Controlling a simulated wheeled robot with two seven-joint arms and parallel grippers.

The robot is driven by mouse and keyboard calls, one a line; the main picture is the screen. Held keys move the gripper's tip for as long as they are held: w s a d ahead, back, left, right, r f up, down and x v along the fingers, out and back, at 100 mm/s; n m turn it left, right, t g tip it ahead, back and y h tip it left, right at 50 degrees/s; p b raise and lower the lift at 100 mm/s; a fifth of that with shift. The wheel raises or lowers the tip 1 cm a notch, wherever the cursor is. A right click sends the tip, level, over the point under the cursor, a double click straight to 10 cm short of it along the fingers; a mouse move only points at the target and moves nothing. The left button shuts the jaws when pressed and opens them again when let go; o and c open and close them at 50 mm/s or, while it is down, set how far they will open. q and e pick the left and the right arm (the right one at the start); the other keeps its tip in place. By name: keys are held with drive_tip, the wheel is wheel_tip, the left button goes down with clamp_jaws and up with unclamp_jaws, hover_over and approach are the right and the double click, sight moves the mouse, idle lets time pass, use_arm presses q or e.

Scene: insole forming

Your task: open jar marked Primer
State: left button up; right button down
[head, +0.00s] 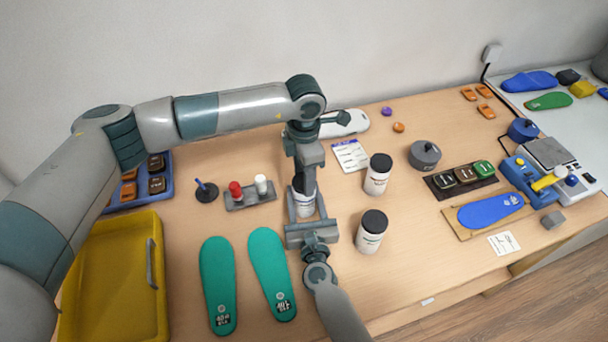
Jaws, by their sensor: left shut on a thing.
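A white jar with a black lid (304,201) stands upright in the middle of the table, partly hidden by both my grippers. Its label is too small and covered to read. My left gripper (305,176) points down over the jar from above and is shut on its black lid. My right gripper (312,218) reaches in from the front, low at the jar's near side, with its fingers beside the body. I cannot tell whether those fingers touch it. Two more white jars with black lids, (377,174) and (371,231), stand to the right; their labels are unreadable.
Two green insoles (218,285) lie front left, beside a yellow tray (112,290). A small holder with red and white bottles (250,194) stands left of the jar. A dark round pot (425,155) and a blue insole (490,210) are to the right.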

use_arm(q)
drive_tip(key=n, duration=1)
drive_tip(key=shift+n, duration=0.4)
drive_tip(key=n, duration=1.1)
drive_tip(key=shift+w, duration=0.1)
drive_tip(key=shift+r, duration=0.55)
drive_tip(key=shift+r, duration=0.3)
drive_tip(key=shift+r, duration=0.4)
